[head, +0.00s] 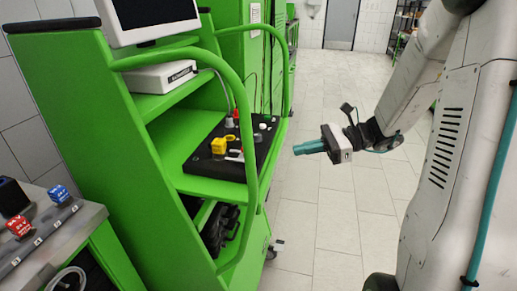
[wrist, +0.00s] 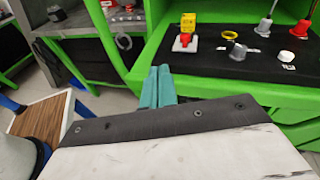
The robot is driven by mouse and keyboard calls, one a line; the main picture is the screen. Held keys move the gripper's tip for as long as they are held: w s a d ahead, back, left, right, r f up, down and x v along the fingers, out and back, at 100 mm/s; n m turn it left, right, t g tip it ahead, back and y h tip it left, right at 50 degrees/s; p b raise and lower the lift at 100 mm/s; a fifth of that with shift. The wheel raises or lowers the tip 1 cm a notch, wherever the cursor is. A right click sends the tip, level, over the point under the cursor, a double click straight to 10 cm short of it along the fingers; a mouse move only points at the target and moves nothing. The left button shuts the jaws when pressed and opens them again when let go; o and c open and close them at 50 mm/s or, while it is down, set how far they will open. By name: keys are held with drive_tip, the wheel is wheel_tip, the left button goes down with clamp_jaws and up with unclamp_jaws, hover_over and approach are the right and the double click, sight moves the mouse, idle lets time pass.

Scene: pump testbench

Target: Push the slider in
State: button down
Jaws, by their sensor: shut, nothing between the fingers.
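A black panel (head: 195,166) lies on the green bench's shelf and carries several small fittings. It also shows in the wrist view (wrist: 210,68). A yellow block (head: 218,146) stands on it; in the wrist view the yellow block (wrist: 188,20) sits above a red part on a white base (wrist: 186,45). I cannot tell for sure which fitting is the slider. My gripper (head: 297,149) has teal fingers shut together with nothing between them. It hangs in free air to the right of the bench, apart from the panel. The closed fingers (wrist: 161,72) point towards the bench in the wrist view.
A green rail (head: 249,110) curves around the bench's front, between my gripper and the panel. A silver knob (wrist: 238,52), a yellow ring (wrist: 231,34) and a white button (wrist: 286,57) are on the panel. The tiled floor (head: 320,215) below my gripper is clear.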

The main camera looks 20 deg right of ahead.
sight(260, 160)
drive_tip(key=w+d+m+t, duration=0.1)
drive_tip(key=w+d+f+m+t, duration=0.1)
drive_tip(key=d, duration=0.1)
drive_tip(key=shift+d+f+m, duration=0.15)
drive_tip(key=shift+d+m, duration=0.1)
drive_tip(key=shift+m, duration=0.05)
drive_tip(key=x, duration=1.4)
drive_tip(key=shift+r, duration=0.35)
